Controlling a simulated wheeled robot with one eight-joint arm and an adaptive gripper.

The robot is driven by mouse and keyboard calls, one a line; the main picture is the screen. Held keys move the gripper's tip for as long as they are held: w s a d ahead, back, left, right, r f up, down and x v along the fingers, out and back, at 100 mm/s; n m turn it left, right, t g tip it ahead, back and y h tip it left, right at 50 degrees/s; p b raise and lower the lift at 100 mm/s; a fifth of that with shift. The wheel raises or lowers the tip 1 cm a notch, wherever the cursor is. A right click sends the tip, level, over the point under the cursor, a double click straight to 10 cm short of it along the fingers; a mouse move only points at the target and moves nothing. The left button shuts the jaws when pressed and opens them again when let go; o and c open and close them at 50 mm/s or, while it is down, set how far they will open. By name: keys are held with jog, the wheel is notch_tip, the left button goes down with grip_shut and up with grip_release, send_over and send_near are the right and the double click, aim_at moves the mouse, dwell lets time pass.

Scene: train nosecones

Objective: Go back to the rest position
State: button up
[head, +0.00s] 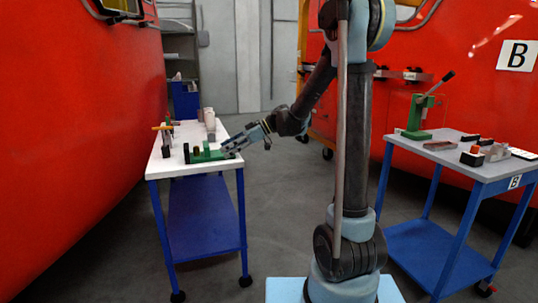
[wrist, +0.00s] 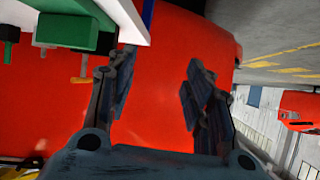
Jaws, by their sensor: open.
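My gripper (head: 236,145) is at the right edge of the white-topped cart (head: 178,163) on the left in the head view. It is beside the green tool (head: 207,155) lying on that cart. In the wrist view my gripper (wrist: 152,92) has its two fingers spread apart with nothing between them. The cart's white top (wrist: 128,18) and the green tool (wrist: 72,29) show at the upper left of the wrist view, close to one finger. Whether the finger touches the tool or the cart I cannot tell.
A second blue cart (head: 462,172) marked B stands on the right with a green lever press (head: 420,115) and small parts. Red train noses (head: 75,110) stand on both sides. A blue bin (head: 185,100) is behind.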

jog(key=s+d+f+m+t+h, duration=0.1)
jog(key=s+d+f+m+h, duration=0.3)
jog(key=s+d, duration=0.5)
jog(key=s+d+f+m+t+h, duration=0.1)
jog(key=s+d+f+m+h, duration=0.3)
jog(key=s+d+m, duration=0.4)
jog(key=s+d+f+m+t+h, duration=0.2)
jog(key=s+d+f+m+h, duration=0.2)
jog(key=s+d, duration=0.7)
jog(key=d+f+m, duration=0.2)
jog(key=d+m, duration=0.1)
jog(key=d, duration=0.3)
jog(key=shift+d, duration=0.25)
jog(key=shift+s, duration=0.1)
jog(key=shift+w+f, duration=0.2)
jog(key=shift+w, duration=0.25)
jog(key=c, duration=0.3)
